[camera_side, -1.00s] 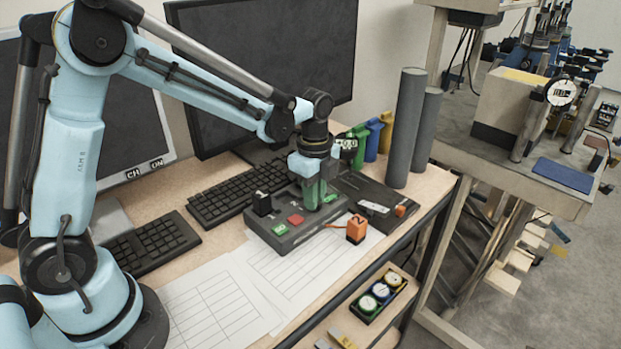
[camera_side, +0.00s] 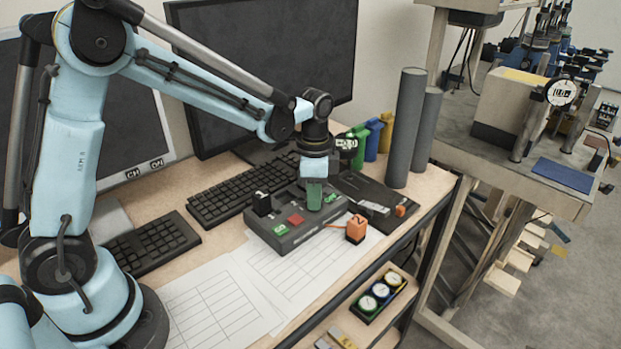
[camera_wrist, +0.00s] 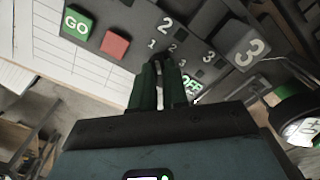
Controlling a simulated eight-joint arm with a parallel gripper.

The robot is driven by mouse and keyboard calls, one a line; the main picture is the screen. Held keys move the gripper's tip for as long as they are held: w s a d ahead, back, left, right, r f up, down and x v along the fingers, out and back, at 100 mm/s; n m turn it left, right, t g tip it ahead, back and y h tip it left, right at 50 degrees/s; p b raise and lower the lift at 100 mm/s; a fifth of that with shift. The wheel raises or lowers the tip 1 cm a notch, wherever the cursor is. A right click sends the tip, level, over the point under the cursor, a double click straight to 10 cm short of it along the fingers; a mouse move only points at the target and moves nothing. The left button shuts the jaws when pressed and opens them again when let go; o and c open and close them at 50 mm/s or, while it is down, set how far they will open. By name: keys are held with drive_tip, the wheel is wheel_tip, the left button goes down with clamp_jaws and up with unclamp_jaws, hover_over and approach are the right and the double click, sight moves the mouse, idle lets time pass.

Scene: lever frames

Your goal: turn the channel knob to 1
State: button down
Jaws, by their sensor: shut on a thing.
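The channel knob is hidden between my gripper's fingers on the grey control box (camera_side: 312,230). Small printed marks 1, 2 and 3 (camera_wrist: 168,48) sit around the fingertips in the wrist view. My gripper (camera_side: 314,207) points down onto the box with its green fingers shut on the knob. The fingers also show in the wrist view (camera_wrist: 163,78). I cannot tell which mark the knob points at.
A green GO button (camera_side: 280,230) and a red button (camera_side: 296,220) are close by on the box. A dark block (camera_side: 262,204) rises at its left. A keyboard (camera_side: 240,190) lies behind.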

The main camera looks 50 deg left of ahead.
idle(0.4)
drive_tip(key=c, duration=1.1)
unclamp_jaws()
drive_tip(key=shift+c, duration=0.2)
drive_tip(key=shift+r, duration=0.15)
wheel_tip(320, 180, up, 12)
drive_tip(key=s+a+f+n+t, duration=0.1)
drive_tip(key=s+f+n+t, duration=0.2)
drive_tip(key=s+n+t, duration=0.4)
drive_tip(key=s+n, duration=0.2)
drive_tip(key=s, duration=0.3)
drive_tip(key=shift+s+a, duration=0.2)
drive_tip(key=shift+s, duration=0.1)
